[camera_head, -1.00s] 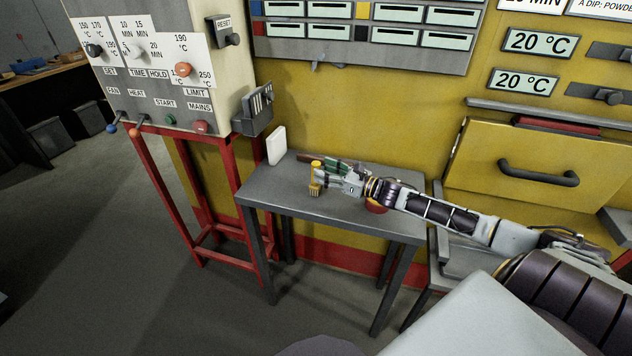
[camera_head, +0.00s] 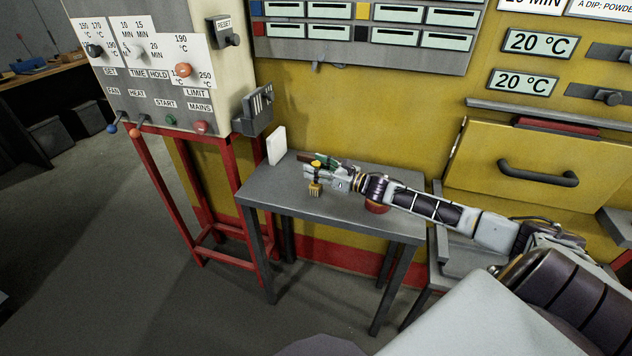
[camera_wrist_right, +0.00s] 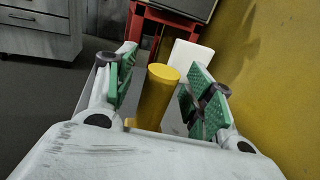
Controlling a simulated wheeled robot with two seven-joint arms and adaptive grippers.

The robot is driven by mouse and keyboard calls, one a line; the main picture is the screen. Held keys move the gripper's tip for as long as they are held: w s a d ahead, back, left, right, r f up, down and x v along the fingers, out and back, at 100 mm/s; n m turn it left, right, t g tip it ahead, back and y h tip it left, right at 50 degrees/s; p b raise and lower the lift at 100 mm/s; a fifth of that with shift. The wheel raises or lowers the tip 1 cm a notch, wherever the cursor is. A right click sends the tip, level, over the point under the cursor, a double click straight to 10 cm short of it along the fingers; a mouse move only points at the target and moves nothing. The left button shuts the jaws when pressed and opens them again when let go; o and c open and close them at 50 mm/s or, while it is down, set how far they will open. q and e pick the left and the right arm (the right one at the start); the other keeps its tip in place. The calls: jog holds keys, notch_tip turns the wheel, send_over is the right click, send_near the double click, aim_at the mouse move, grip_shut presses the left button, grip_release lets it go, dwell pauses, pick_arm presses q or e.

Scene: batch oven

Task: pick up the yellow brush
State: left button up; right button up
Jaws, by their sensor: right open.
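The yellow brush (camera_head: 315,189) stands on the grey side table, its yellow handle upright and its bristle end low. My right gripper (camera_head: 317,171) is at the handle, with the fingers pointing left and partly covering the brush. In the right wrist view the yellow handle (camera_wrist_right: 156,97) rises between the two green-padded fingers of the open right gripper (camera_wrist_right: 163,88). A gap shows on both sides of the handle, so the pads look clear of it. My left gripper is not in view.
The grey table (camera_head: 275,195) also holds a white block (camera_head: 277,146) at its back left corner, a brown piece (camera_head: 304,157) behind the gripper and a red round object (camera_head: 377,207) under my arm. A yellow wall is close behind. The table's front left is clear.

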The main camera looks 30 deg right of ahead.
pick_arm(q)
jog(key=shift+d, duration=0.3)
pick_arm(e)
jog(key=shift+w, duration=0.1)
jog(key=c, duration=1.1)
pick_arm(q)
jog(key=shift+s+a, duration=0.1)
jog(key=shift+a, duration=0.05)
pick_arm(e)
jog(key=shift+r, duration=0.15)
notch_tip(320, 180, up, 8)
jog(key=shift+f+b, duration=0.1)
jog(key=shift+b, duration=0.25)
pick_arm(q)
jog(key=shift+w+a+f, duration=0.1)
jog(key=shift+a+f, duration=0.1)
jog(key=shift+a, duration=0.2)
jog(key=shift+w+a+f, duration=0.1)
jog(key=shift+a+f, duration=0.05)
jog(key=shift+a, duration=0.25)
pick_arm(e)
jog(key=shift+r, duration=1)
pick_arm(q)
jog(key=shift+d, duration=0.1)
